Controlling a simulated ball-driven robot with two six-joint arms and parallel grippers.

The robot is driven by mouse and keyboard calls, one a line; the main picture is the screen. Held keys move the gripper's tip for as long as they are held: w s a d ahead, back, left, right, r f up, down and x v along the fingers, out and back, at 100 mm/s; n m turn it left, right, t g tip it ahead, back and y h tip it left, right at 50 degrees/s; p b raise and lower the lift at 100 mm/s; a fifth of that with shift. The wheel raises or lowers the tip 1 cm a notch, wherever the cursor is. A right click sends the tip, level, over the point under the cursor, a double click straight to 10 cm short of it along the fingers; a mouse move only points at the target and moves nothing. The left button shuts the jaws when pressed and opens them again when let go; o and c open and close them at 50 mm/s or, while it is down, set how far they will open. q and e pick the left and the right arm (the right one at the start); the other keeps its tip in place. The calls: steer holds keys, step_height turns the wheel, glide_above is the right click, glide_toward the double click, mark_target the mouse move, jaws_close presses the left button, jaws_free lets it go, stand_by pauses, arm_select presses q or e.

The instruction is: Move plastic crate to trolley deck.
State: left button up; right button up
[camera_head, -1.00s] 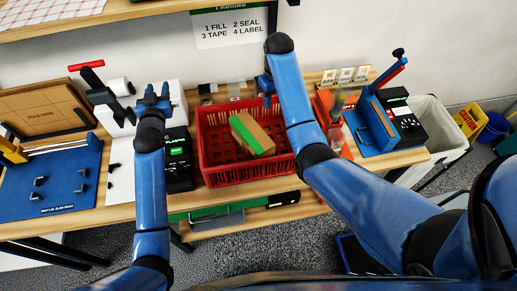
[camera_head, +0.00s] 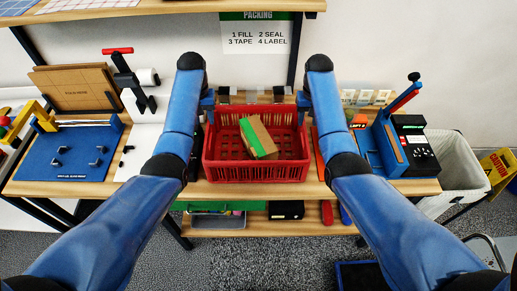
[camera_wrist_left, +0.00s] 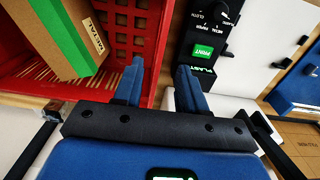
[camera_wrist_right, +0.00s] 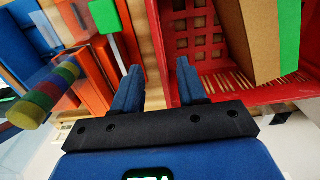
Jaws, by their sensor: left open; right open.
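The red plastic crate (camera_head: 256,173) stands on the wooden bench, between my two arms. A cardboard box with a green stripe (camera_head: 262,139) lies tilted inside it. My left gripper (camera_head: 208,100) is at the crate's left side; in the left wrist view its open fingers (camera_wrist_left: 160,80) point at the crate's side wall (camera_wrist_left: 137,45), one on each side of its rim. My right gripper (camera_head: 304,100) is at the crate's right side; in the right wrist view its open fingers (camera_wrist_right: 157,82) point at the crate wall (camera_wrist_right: 190,40). Contact cannot be told. No trolley deck shows.
A blue mat with small hooks (camera_head: 75,158) lies on the bench's left. A blue press-like device (camera_head: 385,145) and a black keypad unit (camera_head: 415,150) stand at the right. A white bin (camera_head: 450,170) and a yellow caution sign (camera_head: 497,165) are beyond the bench's right end.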

mark_target(302, 141)
arm_select(q)
steer(key=shift+a+f, duration=0.2)
steer(key=shift+a, duration=0.05)
steer(key=shift+s+d+r, duration=0.1)
steer(key=shift+d, duration=0.2)
arm_select(e)
steer(key=shift+f, duration=0.1)
arm_select(q)
steer(key=shift+f, duration=0.2)
arm_select(e)
steer(key=shift+d+f, duration=0.1)
steer(key=shift+f, duration=0.1)
arm_select(q)
steer(key=shift+a+f, duration=0.1)
steer(key=shift+f, duration=5.1)
arm_select(e)
steer(key=shift+w+f, duration=0.1)
steer(key=shift+f, duration=5.05)
arm_select(q)
jaws_close()
arm_select(e)
jaws_close()
arm_select(q)
steer(key=shift+r, duration=0.1)
arm_select(e)
steer(key=shift+a+r, duration=0.1)
steer(key=shift+a, duration=0.1)
